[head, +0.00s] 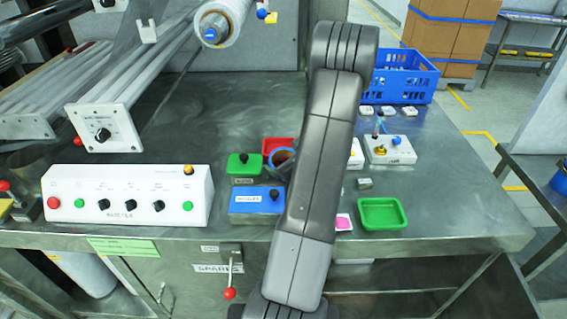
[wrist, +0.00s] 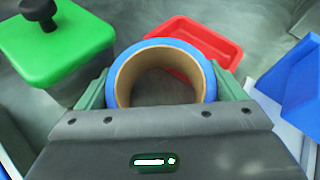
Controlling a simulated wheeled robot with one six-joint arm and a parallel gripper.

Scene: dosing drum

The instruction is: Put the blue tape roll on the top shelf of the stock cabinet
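The blue tape roll (wrist: 205,68), a blue ring with a brown cardboard core, is in the middle of the wrist view. It also shows in the head view (head: 283,158), partly hidden behind my arm. My gripper (wrist: 160,78) has one grey-green finger on each side of the roll, with no clear gap, so it looks shut on it. I cannot tell whether the roll rests on the bench or is lifted. My arm hides the gripper in the head view. I cannot make out the stock cabinet or its top shelf in either view.
A green box with a black knob (head: 245,165), a blue box (head: 257,200) and a red tray (wrist: 228,57) are close to the roll. A green tray (head: 383,214) and a blue crate (head: 405,78) are to the right. A control panel (head: 128,194) stands left.

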